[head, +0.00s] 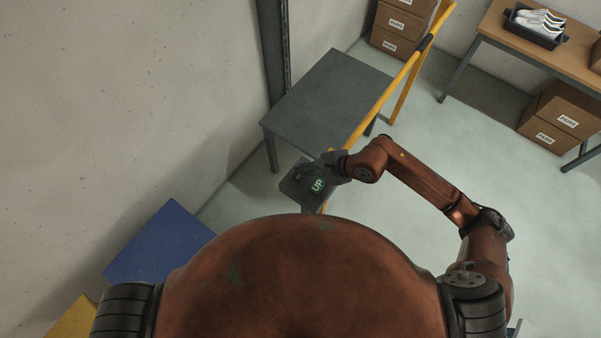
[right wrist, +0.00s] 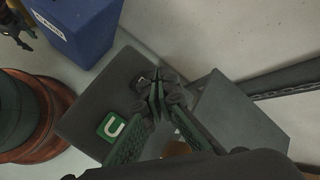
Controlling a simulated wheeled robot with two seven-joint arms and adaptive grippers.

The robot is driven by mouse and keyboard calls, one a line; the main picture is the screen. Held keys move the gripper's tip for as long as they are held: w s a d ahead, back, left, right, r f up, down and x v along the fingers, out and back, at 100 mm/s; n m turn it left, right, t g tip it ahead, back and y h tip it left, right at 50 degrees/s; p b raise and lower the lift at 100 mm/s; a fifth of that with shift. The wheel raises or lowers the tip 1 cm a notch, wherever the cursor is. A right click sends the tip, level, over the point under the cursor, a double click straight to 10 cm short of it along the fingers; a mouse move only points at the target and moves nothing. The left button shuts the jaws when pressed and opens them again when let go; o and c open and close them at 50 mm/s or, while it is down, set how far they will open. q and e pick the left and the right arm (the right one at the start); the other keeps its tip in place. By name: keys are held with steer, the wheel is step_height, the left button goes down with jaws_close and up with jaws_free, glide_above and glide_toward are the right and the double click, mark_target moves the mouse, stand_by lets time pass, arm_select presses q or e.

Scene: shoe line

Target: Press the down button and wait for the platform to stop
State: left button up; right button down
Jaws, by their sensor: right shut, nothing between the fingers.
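A dark control panel (head: 296,190) stands in front of my body in the head view and carries a green-lit UP button (head: 317,185). In the right wrist view the panel (right wrist: 85,125) shows the green button (right wrist: 112,127) marked with a U, partly covered. My right gripper (head: 302,172) is shut and empty over the panel, beside the UP button. Its fingertips (right wrist: 158,78) are close to a dark round part on the panel; I cannot tell whether they touch. No down label is readable. The grey platform (head: 330,95) lies flat behind the panel.
A yellow rail (head: 390,88) runs along the platform's right side. The wall and a dark post (head: 275,50) are at its left. A blue box (head: 160,245) and a yellow box (head: 73,320) are at lower left. A table (head: 500,35) and cartons stand far right.

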steer(key=shift+f, duration=0.1)
stand_by(0.7)
steer(key=shift+f+b, duration=0.35)
steer(key=shift+b, duration=0.3)
